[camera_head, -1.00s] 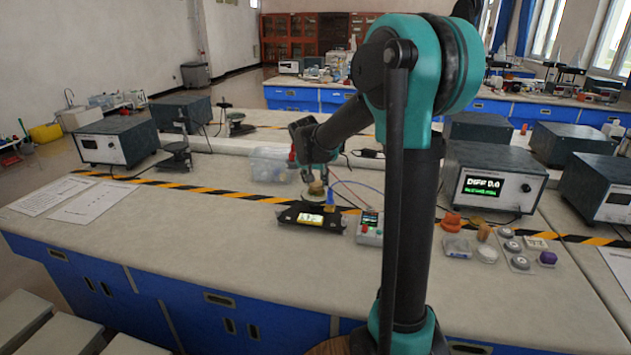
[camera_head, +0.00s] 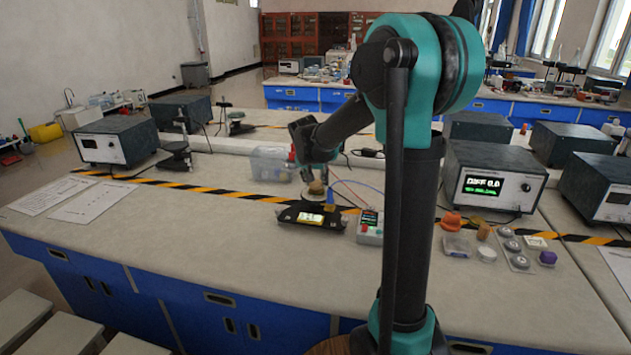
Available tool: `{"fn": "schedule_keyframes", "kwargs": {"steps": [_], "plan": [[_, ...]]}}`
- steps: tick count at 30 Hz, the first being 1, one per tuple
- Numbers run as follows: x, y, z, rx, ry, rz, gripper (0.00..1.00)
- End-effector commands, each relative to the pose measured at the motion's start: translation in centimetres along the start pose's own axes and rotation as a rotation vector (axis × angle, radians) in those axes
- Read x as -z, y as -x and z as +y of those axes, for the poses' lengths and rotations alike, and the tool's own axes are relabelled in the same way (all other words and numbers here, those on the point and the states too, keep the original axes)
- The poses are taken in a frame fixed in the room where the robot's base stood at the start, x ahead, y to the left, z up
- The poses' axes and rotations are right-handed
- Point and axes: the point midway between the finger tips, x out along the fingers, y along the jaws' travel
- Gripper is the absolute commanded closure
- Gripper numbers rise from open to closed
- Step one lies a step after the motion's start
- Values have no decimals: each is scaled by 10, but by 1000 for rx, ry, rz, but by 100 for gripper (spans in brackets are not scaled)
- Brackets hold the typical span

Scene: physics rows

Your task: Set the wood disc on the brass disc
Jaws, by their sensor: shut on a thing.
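My gripper (camera_head: 317,179) is at the end of the arm, left of centre, pointing down over the black instrument. It is shut on the small brown wood disc (camera_head: 316,188). The disc is just above or touching a pale round surface (camera_head: 314,197) behind the instrument's front; I cannot tell which at this size. I cannot make out the brass disc for certain; it may be hidden under the wood disc or the gripper.
Small items, including an orange piece (camera_head: 451,221), lie right of my arm.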

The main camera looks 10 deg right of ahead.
Motion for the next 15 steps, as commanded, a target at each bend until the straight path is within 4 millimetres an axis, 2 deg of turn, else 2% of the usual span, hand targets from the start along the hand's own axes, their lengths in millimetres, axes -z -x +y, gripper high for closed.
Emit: {"fn": "schedule_keyframes", "kwargs": {"steps": [15], "plan": [[-2,-4,0,0,0,0,73]]}}
